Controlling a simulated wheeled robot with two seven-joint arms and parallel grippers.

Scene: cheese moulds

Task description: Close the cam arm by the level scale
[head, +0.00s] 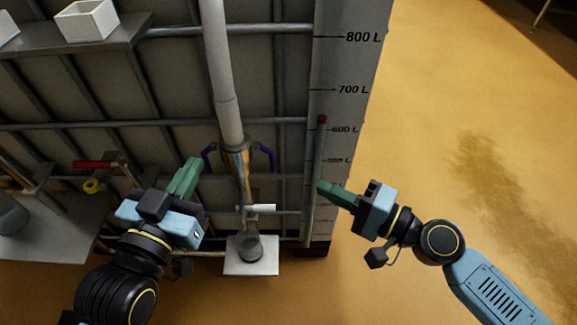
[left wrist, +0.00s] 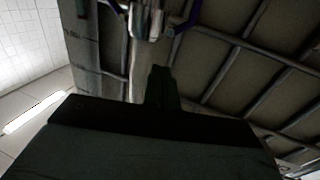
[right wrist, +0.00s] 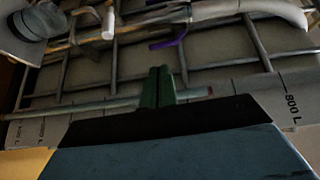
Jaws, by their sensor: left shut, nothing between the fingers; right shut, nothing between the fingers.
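A metal hose coupling (head: 237,158) hangs under a pale hose, with a purple cam arm on each side. The cam arm by the level scale (head: 267,155) curves out to the right and its end hangs down, apart from the coupling body. It also shows in the right wrist view (right wrist: 168,42). The other cam arm (head: 208,156) curves out to the left in a similar way. The level scale (head: 350,90) is marked in litres on the tank's right edge. My left gripper (head: 195,163) is shut, left of and slightly below the left cam arm. My right gripper (head: 323,187) is shut beside the sight tube, right of the coupling.
The sight tube (head: 315,175) with a red top stands between my right gripper and the coupling. A white valve handle (head: 262,207) sits below the coupling, above a cup on a white plate (head: 251,268). Tank bars surround them. A red-handled valve (head: 92,164) is at left. Floor at right is clear.

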